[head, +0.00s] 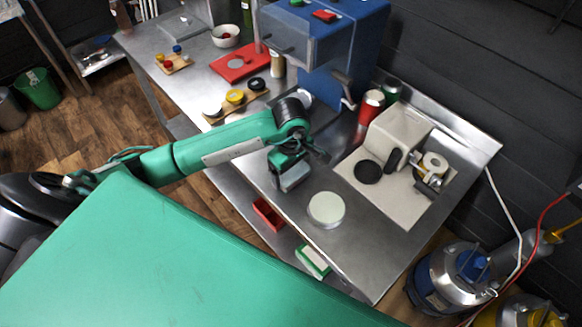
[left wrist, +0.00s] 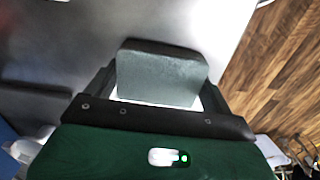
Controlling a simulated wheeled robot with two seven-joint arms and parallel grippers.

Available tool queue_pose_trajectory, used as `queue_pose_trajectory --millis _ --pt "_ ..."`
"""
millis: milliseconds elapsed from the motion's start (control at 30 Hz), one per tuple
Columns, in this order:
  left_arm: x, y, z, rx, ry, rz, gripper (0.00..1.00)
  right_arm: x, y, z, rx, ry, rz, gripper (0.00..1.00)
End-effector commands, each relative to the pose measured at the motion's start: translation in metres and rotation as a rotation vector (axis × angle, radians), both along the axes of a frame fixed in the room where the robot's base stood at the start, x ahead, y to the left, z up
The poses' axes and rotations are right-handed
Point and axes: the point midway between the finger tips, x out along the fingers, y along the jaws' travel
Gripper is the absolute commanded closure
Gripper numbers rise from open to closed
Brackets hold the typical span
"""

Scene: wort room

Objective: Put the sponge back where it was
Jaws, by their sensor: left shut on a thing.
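The sponge (head: 295,178) is a grey-green block with a paler edge. My left gripper (head: 290,172) is shut on it, above the steel table (head: 355,262), to the upper left of a pale round disc (head: 326,209). I cannot tell whether the sponge touches the table. In the left wrist view the sponge (left wrist: 160,75) sits between the two fingers, its broad dull face toward the camera. My right gripper is not in view.
A beige board (head: 416,208) with a white machine (head: 397,136) and black disc (head: 369,172) lies right of the gripper. A red can (head: 371,105) and blue machine (head: 335,50) stand behind. A red bin (head: 268,213) and green-white box (head: 313,260) are lower, beside the table edge.

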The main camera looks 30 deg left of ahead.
Motion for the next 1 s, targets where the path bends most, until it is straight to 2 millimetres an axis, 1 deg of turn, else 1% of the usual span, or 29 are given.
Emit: queue_pose_trajectory --millis 233,367,400,467,700,833,867,967,1000 --pt "0.000 0.000 -0.003 0.001 -0.001 -0.001 0.33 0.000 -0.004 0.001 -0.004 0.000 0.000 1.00" --pt "0.000 0.000 -0.007 0.001 -0.001 -0.001 0.33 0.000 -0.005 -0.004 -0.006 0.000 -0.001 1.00" --pt "0.000 0.000 -0.006 0.001 -0.001 -0.001 0.13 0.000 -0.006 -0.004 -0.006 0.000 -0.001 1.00" --pt "0.000 0.000 -0.005 0.001 -0.001 -0.001 0.01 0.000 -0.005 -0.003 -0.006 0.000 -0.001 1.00" --pt "0.000 0.000 -0.005 0.001 -0.001 -0.001 0.00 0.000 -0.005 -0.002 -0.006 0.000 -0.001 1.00" --pt "0.000 0.000 0.001 0.000 -0.001 0.000 0.00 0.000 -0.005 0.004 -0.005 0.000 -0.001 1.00" --pt "0.001 0.000 0.002 0.000 -0.004 -0.001 0.00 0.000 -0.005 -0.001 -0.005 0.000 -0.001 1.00" --pt "0.002 0.001 0.016 0.001 -0.008 -0.002 0.00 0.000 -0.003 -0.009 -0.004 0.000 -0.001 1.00" --pt "0.002 0.001 0.023 0.002 -0.007 -0.002 0.00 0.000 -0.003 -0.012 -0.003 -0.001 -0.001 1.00"
